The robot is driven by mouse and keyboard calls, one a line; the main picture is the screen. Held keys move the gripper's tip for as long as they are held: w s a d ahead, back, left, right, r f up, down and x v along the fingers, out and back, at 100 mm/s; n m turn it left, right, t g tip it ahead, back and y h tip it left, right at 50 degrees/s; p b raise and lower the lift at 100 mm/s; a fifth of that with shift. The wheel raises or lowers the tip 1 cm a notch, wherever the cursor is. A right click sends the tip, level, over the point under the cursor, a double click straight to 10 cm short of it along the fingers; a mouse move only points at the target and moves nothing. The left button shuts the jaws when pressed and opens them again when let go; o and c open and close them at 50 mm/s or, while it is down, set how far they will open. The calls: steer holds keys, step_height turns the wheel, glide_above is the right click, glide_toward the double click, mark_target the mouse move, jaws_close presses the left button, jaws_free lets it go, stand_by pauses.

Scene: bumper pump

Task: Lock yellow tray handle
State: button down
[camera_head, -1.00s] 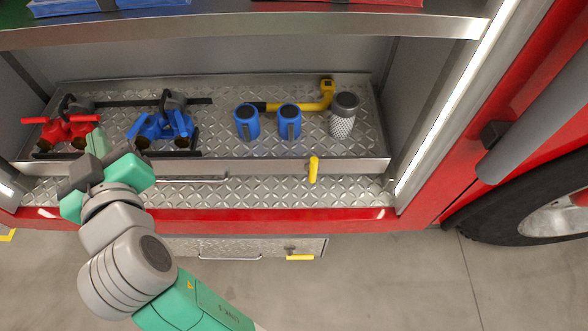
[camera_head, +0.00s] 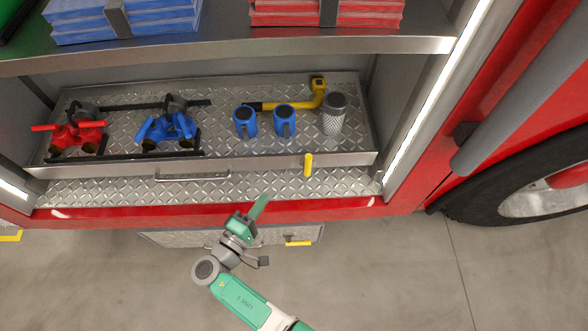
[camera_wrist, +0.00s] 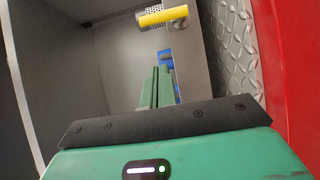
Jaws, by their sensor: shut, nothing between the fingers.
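The yellow handle (camera_head: 308,164) stands upright on the front face of the metal tray (camera_head: 110,167), near its right end. In the wrist view the yellow handle (camera_wrist: 163,17) shows at the top, beyond and above my fingers. My gripper (camera_head: 259,207) is below and left of the handle in the head view, in front of the compartment's lower edge. Its green fingers are shut with nothing between them, and they are apart from the handle. In the wrist view my gripper (camera_wrist: 157,88) points toward the tray front.
On the tray are a red fitting (camera_head: 77,137), a blue fitting (camera_head: 168,128), two blue cylinders (camera_head: 245,122), a yellow pipe (camera_head: 310,100) and a grey strainer (camera_head: 333,115). A lower drawer has a yellow handle (camera_head: 299,243). A shelf (camera_head: 230,52) hangs above. Open floor lies in front.

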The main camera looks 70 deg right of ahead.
steer(key=b, duration=0.2)
glide_toward(308, 165)
steer(key=w+d, duration=0.4)
steer(key=d, duration=0.1)
steer(key=s+d, duration=0.2)
steer(key=s, duration=0.1)
steer(key=shift+f, duration=0.2)
